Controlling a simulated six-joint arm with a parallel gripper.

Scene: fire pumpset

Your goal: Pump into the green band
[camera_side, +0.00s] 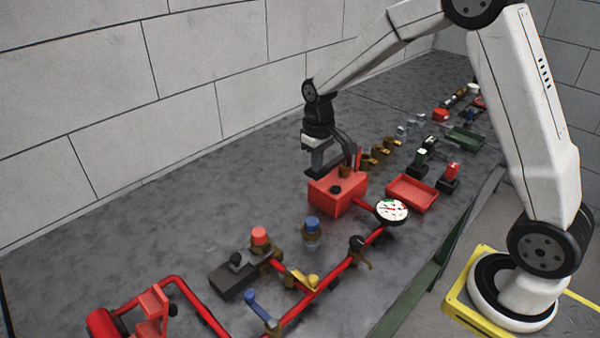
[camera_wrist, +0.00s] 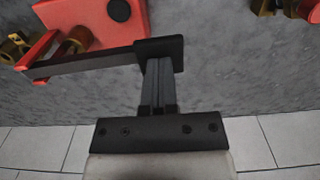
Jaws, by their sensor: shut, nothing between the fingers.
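The red pump box (camera_side: 336,197) stands on the grey bench, with a brass fitting and a black cap on top. It also shows at the upper left of the wrist view (camera_wrist: 95,18). A dark bar (camera_wrist: 95,62), apparently the pump's handle, runs left from a black block at my fingertips. My gripper (camera_side: 322,168) is just above and behind the box, pointing down. In the wrist view my gripper (camera_wrist: 160,62) is shut and empty, close against that bar; I cannot tell whether they touch. The round white gauge (camera_side: 391,210) shows green and red marks; its reading is too small to tell.
Red pipework (camera_side: 330,278) with a blue lever (camera_side: 260,306) and yellow valve (camera_side: 306,281) fills the front. A red tray (camera_side: 412,192) sits right of the pump. Brass fittings (camera_side: 384,150) and a green tray (camera_side: 465,137) lie behind. The bench left of the pump is clear.

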